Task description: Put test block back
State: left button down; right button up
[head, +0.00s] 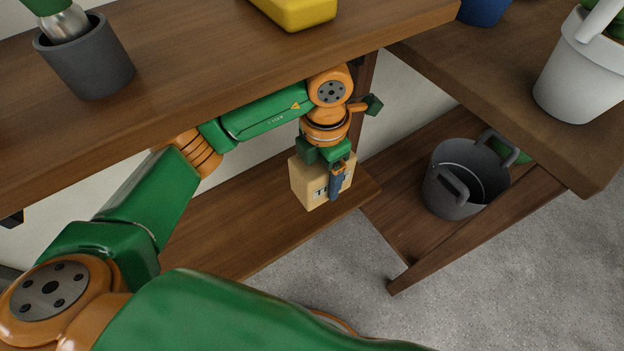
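The test block (308,186) is a pale tan cube with dark lettering, partly covered, on its front face. It is at the right end of the lower wooden shelf in the head view. My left gripper (332,178) reaches down from above, with one finger lying across the block's front. The other finger is hidden, and the gripper looks shut on the block. I cannot tell whether the block's underside touches the shelf or hangs just above it. My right gripper is not in view.
The lower shelf (222,232) is bare left of the block. The thick upper shelf (180,75) lies close above my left forearm and carries a grey pot (88,68) and a yellow object (296,10). A grey bucket (452,195) stands on the neighbouring low shelf.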

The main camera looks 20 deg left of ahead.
pick_arm(q)
jog(key=shift+w+a+f, duration=0.15)
jog(key=shift+w+a, duration=0.3)
jog(key=shift+a, duration=0.2)
jog(key=shift+w+a+f, duration=0.1)
jog(key=shift+w+a, duration=0.35)
jog(key=shift+a, duration=0.15)
jog(key=shift+f+b, duration=0.4)
jog(key=shift+f, duration=0.4)
notch_tip(320, 180, down, 5)
jog(key=shift+d+r+b, duration=0.1)
jog(key=shift+r+b, duration=0.05)
jog(key=shift+b, duration=0.3)
jog(key=shift+w, duration=0.15)
jog(key=shift+f, duration=0.25)
grip_release()
jog(key=shift+r, duration=0.2)
notch_tip(320, 180, up, 8)
jog(key=p, duration=0.2)
jog(key=shift+f, duration=0.25)
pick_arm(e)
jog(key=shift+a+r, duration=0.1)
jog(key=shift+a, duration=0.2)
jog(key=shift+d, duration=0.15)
